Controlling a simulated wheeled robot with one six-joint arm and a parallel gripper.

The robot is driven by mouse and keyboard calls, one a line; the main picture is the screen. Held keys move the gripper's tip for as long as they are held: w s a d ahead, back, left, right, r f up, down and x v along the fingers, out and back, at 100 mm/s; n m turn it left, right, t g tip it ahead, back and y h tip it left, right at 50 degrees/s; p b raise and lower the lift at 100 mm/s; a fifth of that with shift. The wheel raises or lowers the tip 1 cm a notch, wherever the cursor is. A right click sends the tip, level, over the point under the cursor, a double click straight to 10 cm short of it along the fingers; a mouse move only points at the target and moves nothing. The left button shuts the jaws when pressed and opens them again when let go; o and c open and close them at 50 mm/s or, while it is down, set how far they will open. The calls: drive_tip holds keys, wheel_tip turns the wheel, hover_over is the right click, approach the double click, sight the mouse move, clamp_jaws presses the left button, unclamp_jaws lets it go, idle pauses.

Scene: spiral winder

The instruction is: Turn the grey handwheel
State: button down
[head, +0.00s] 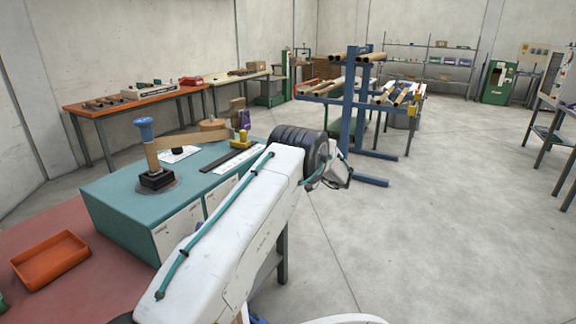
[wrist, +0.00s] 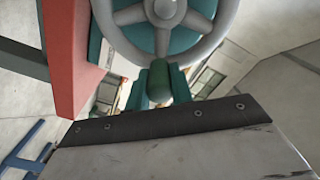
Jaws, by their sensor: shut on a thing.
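The grey handwheel (wrist: 112,35) fills the top of the wrist view. Its rim, spokes and hub show, and its upper part is cut off by the frame edge. A green handle (wrist: 158,78) stands at the lower rim, pointing toward the camera. My gripper (wrist: 158,90) is shut on this handle, with a teal finger on either side, partly hidden by the dark-edged plate in front. In the head view, my arm hides the handwheel and the gripper's fingertips. The teal winder body (head: 140,215) stands on the red bench (head: 95,290).
An orange tray (head: 50,262) lies on the bench at left. A post with a blue knob (head: 144,130) rises from the winder's top. A blue rack (head: 352,110) with cardboard tubes stands beyond my arm. The floor to the right is open. A red bench edge (wrist: 72,50) shows beside the wheel.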

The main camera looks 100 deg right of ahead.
drive_tip(key=c, duration=1.2)
unclamp_jaws()
drive_tip(key=shift+c, duration=0.2)
drive_tip(key=v, duration=0.7)
drive_tip(key=shift+s+a, duration=0.2)
drive_tip(key=shift+s, duration=0.1)
